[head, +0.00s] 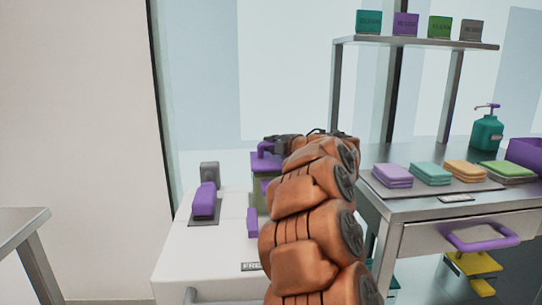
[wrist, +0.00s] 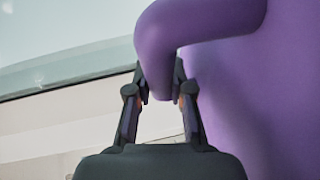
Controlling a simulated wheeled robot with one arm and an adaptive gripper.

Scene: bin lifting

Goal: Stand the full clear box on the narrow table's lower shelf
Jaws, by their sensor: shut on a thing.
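My gripper (head: 275,143) is at the end of my orange-sleeved arm, above the white chest at centre. In the wrist view its fingers (wrist: 160,95) are shut on a curved purple handle (wrist: 165,50), which joins a large purple surface (wrist: 265,80). In the head view a purple-topped container (head: 264,161) with a greenish, see-through-looking side is under the gripper, mostly hidden by my arm. I cannot tell what fills it, or whether its base touches the chest. A steel table (head: 22,225) shows only in part at the left edge; its lower shelf is not visible.
The white chest (head: 185,250) bears a purple-and-grey device (head: 204,200). A steel bench (head: 410,208) on the right holds folded cloths (head: 393,175) and a teal pump bottle (head: 487,133). A yellow item (head: 475,265) is beneath it. Floor shows between chest and left table.

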